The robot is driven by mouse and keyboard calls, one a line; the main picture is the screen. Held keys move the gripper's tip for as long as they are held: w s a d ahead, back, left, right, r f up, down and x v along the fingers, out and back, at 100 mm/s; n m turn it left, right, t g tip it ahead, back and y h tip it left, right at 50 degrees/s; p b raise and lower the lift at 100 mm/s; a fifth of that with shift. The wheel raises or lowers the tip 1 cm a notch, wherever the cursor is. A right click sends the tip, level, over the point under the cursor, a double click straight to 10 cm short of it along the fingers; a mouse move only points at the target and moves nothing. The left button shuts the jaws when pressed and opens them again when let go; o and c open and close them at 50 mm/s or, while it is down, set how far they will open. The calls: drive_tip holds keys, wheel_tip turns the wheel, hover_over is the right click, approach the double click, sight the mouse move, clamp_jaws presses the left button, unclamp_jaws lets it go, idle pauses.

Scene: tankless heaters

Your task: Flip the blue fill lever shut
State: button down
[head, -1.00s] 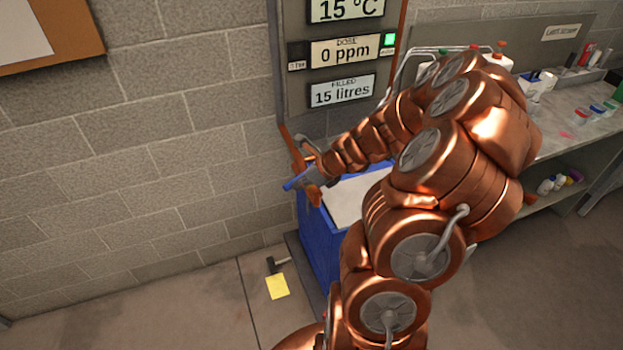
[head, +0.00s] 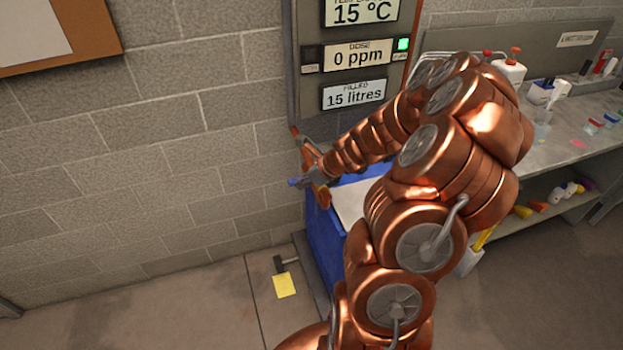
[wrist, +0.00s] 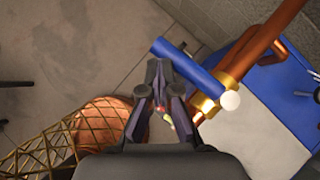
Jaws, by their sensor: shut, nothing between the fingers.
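The blue fill lever (wrist: 187,67) is a straight blue bar beside a brass valve (wrist: 212,103) on a copper pipe (wrist: 262,42). In the wrist view it lies diagonally, from upper left to the valve at lower right. Its blue tip (head: 294,183) also shows in the head view; the rest is hidden there by my gripper. My gripper (wrist: 160,66) is shut and empty, its fingertips close beside the lever's outer half. I cannot tell whether they touch it. In the head view my gripper (head: 306,178) is at the pipe's lower end.
A blue tub (head: 324,240) with a pale surface inside stands below the valve. A yellow note (head: 285,285) lies on the floor. A bench (head: 565,140) with bottles stands at the right. The wall is close behind.

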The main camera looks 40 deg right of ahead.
drive_tip(key=shift+s, duration=0.1)
drive_tip(key=s+a+r+b, duration=0.2)
drive_tip(key=s+r, duration=0.6)
drive_tip(key=s, duration=0.1)
drive_tip(key=shift+s+a+r, duration=0.25)
drive_tip(key=shift+s+r, duration=0.05)
drive_tip(key=shift+s, duration=0.1)
idle(0.4)
idle(0.5)
